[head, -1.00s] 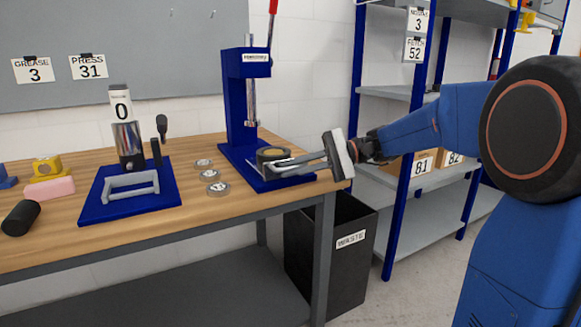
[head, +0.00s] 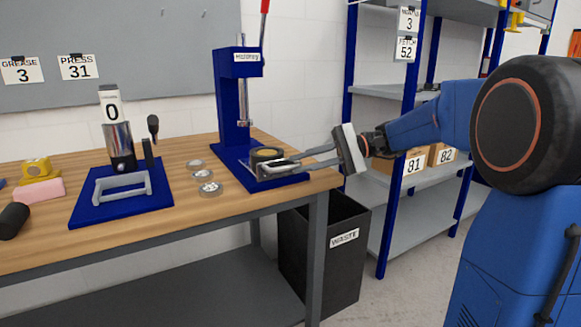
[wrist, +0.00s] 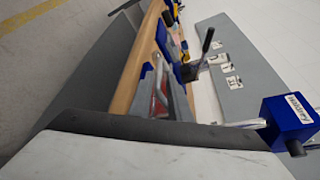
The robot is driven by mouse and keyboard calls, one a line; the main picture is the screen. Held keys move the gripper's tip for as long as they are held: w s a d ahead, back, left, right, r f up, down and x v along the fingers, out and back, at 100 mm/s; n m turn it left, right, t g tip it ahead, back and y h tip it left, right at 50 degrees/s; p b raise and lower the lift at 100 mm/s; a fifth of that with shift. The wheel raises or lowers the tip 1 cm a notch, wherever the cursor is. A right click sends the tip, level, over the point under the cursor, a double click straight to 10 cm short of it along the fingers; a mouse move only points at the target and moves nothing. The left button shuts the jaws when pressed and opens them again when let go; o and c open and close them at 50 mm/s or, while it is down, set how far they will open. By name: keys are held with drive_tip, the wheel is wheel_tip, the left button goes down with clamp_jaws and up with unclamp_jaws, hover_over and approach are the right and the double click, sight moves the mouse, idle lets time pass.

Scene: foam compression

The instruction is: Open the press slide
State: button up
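The blue press (head: 232,100) stands at the right end of the bench, with a red lever on top and a metal ram pointing down. A dark-topped round piece (head: 266,154) sits at its base, clear below the ram. Light grey metal (head: 275,170) lies at the front of the base; I cannot tell slide handle from fingertips there. My gripper (head: 296,159) comes in from the right, its long fingers reaching over the base's right end. Finger gap and grip are unclear. In the wrist view a pale slab and dark edge fill the bottom; the press (wrist: 290,120) shows at right.
Metal discs (head: 206,175) lie left of the press. A blue-based device (head: 122,205) with a grey handle stands further left. A black waste bin (head: 325,262) stands below the bench's right end. Blue shelving (head: 398,170) stands behind my arm.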

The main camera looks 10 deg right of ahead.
drive_tip(key=v, duration=1.2)
drive_tip(key=shift+d, duration=0.3)
drive_tip(key=s+a+f+n+h, duration=0.1)
drive_tip(key=s+a+f+h, duration=0.4)
drive_tip(key=s, duration=0.3)
drive_tip(key=s+a+f+n+h, duration=0.1)
drive_tip(key=s+a+f+h, duration=0.25)
drive_tip(key=s+f, duration=0.3)
drive_tip(key=s+d+f+n+t+h, duration=0.4)
drive_tip(key=s+f+h, duration=0.3)
drive_tip(key=s+f, duration=0.5)
drive_tip(key=shift+s+d+n, duration=0.5)
drive_tip(key=shift+s+d, duration=0.05)
drive_tip(key=shift+s, duration=0.35)
